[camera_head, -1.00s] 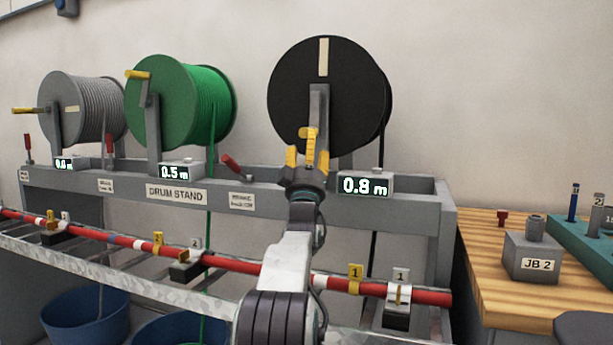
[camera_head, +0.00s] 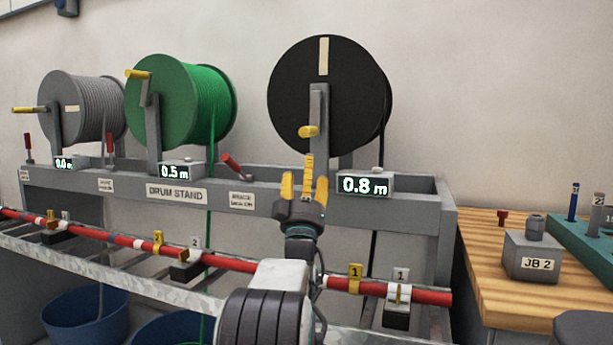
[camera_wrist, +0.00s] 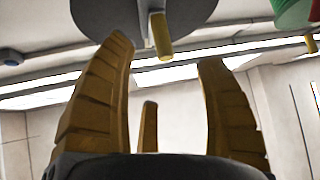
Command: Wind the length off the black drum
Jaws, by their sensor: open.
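The black drum (camera_head: 345,95) sits on the right of the drum stand, its cream mark at the top of its face. Its yellow crank handle (camera_head: 309,131) is at the lower front of the drum. The black drum's counter (camera_head: 365,185) reads 0.8 m. A black length (camera_head: 374,245) hangs down behind the stand. My gripper (camera_head: 304,178) is open and empty, just below the handle and apart from it. In the wrist view the handle (camera_wrist: 160,36) shows beyond and between my spread fingers (camera_wrist: 165,75).
The green drum (camera_head: 180,105), reading 0.5 m, and the grey drum (camera_head: 80,110), reading 0.0 m, stand to the left. A red bar (camera_head: 235,262) with numbered clips runs in front. A wooden bench (camera_head: 480,260) with a JB 2 box (camera_head: 533,258) is at right.

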